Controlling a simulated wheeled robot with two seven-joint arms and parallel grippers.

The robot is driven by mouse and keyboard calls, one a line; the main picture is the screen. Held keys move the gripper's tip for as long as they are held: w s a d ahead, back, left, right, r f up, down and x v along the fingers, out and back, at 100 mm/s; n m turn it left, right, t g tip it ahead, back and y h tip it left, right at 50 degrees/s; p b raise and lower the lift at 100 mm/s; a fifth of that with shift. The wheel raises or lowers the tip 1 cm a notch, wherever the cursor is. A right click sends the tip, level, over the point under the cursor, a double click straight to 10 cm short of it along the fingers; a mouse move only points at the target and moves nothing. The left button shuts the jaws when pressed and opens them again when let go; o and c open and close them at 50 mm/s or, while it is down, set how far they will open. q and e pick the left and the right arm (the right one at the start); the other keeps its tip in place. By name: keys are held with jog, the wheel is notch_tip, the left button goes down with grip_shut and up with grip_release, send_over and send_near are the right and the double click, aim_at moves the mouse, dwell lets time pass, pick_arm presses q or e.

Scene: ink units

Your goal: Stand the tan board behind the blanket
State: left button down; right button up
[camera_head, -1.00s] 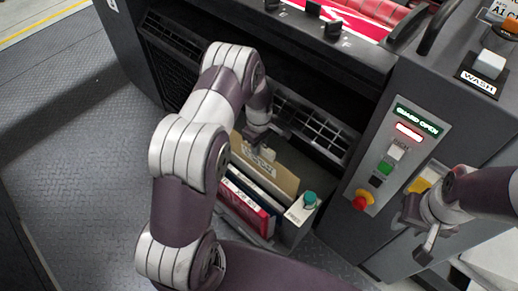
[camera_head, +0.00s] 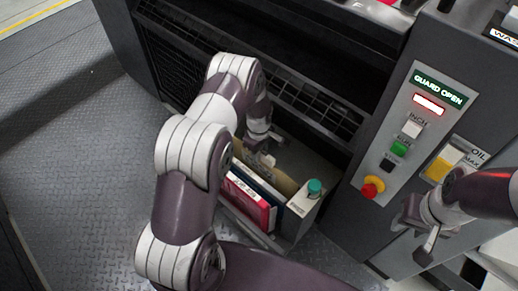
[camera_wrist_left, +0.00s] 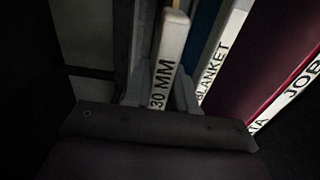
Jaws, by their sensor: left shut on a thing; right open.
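The tan board (camera_head: 287,185) stands on edge in the grey bin, mostly sunk behind the dark blue blanket folder (camera_head: 262,190). My left gripper (camera_head: 263,162) is shut on the board's top edge. My right gripper (camera_head: 424,228) is open and empty in front of the control panel. My left arm hides part of the board and bin.
A red folder (camera_head: 248,208) stands in front of the blanket. A control panel (camera_head: 412,135) with a red button is at the right.

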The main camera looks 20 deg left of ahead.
pick_arm(q)
jog(key=shift+f, duration=0.65)
jog(key=c, duration=0.8)
grip_release()
jog(key=shift+c, duration=0.2)
notch_tip(320, 180, up, 13)
jog(key=p, duration=0.4)
jog(key=shift+f, duration=0.2)
jog(key=shift+r, duration=0.1)
